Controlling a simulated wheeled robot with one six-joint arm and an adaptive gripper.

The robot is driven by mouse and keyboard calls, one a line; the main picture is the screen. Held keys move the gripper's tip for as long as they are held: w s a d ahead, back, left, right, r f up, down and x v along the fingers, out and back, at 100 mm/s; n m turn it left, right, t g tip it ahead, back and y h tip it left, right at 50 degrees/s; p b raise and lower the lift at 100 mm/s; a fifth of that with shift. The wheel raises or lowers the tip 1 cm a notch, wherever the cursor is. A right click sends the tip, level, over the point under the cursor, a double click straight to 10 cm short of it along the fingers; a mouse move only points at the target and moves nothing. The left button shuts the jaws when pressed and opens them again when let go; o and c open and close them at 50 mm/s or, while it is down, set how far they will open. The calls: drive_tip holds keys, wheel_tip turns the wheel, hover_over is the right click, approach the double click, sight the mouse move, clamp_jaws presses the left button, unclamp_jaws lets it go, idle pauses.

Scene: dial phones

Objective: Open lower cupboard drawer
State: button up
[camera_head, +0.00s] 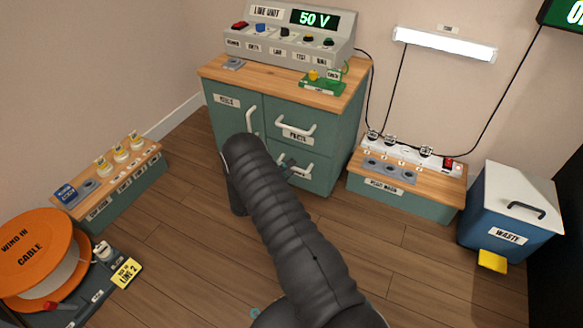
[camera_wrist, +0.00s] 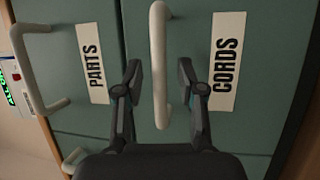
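The green cupboard (camera_head: 236,128) with a wooden top stands at the back. Its lower drawer (camera_head: 317,180) looks shut; in the wrist view its face (camera_wrist: 255,85) bears a CORDS label (camera_wrist: 227,62). The lower drawer's white bar handle (camera_wrist: 159,65) lies between my gripper's fingers. My gripper (camera_wrist: 160,75) is open, one finger on each side of the bar, with a visible gap on both sides. In the head view my gripper (camera_head: 288,165) is at the lower drawer's front, partly hidden by my arm, which also covers part of the cupboard.
The upper drawer's PARTS handle (camera_head: 296,130) and the REELS door handle (camera_head: 252,118) stick out nearby. A low socket bench (camera_head: 400,192) and blue waste bin (camera_head: 507,215) stand right. A cable reel (camera_head: 38,255) is at left. Floor before the cupboard is clear.

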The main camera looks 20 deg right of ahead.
drive_tip(key=shift+w+d, duration=0.1)
drive_tip(key=shift+d, duration=0.25)
clamp_jaws()
